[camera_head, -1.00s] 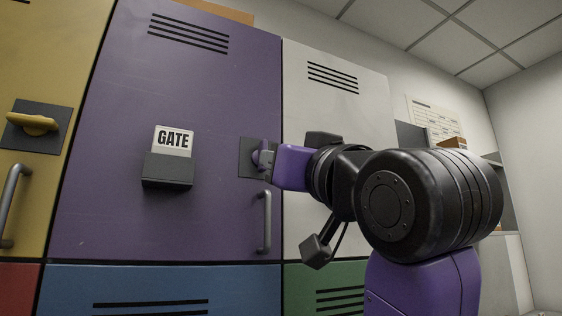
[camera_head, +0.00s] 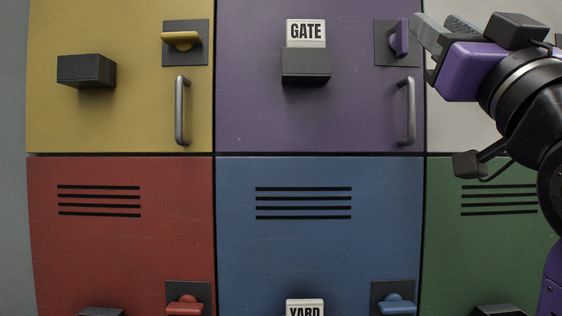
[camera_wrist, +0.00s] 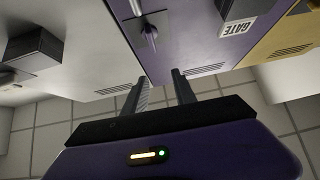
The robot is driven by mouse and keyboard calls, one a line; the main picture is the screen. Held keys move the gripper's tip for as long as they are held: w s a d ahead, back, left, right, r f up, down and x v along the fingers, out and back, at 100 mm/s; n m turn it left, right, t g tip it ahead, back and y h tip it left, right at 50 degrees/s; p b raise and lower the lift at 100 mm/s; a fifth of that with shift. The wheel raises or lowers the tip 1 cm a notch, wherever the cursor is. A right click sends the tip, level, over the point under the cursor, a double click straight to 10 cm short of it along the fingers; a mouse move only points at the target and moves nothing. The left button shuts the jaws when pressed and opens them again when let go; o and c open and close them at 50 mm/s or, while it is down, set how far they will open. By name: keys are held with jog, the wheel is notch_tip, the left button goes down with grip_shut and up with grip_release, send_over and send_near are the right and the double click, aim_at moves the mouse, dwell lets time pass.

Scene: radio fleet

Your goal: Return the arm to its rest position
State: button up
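My gripper (camera_head: 438,24) is at the upper right of the head view, in front of the seam between the purple and white lockers. In the wrist view its two fingers (camera_wrist: 158,78) stand apart with nothing between them. The purple latch handle (camera_head: 400,38) is just left of the fingertips and points vertically. It also shows beyond the fingers in the wrist view (camera_wrist: 148,34), apart from them. The purple locker door (camera_head: 300,120) with the GATE label (camera_head: 306,32) looks shut. My arm runs out of the head view at right.
A yellow locker (camera_head: 120,120) with a horizontal latch stands left of the purple one. Red (camera_head: 125,250), blue (camera_head: 310,250) and green (camera_head: 485,235) lockers are below. A bar handle (camera_head: 407,110) and a dark label box (camera_head: 306,66) stick out from the purple door.

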jog(key=s+d+f+m+g+h+p, duration=0.1)
jog(key=s+f, duration=0.1)
jog(key=f, duration=1.8)
jog(key=s+f+m+g+h, duration=0.1)
jog(key=s+f+g, duration=0.1)
jog(key=f, duration=1.8)
jog(key=s+f+g+p, duration=0.1)
jog(key=s+f+g, duration=0.3)
jog(key=s+f, duration=0.8)
jog(key=s+f+g, duration=0.5)
jog(key=s+f, duration=0.8)
jog(key=s, duration=0.5)
jog(key=shift+s+a+f+n+y+p, duration=0.25)
jog(key=shift+a+n+y+p, duration=0.05)
jog(key=shift+a+n+p, duration=0.1)
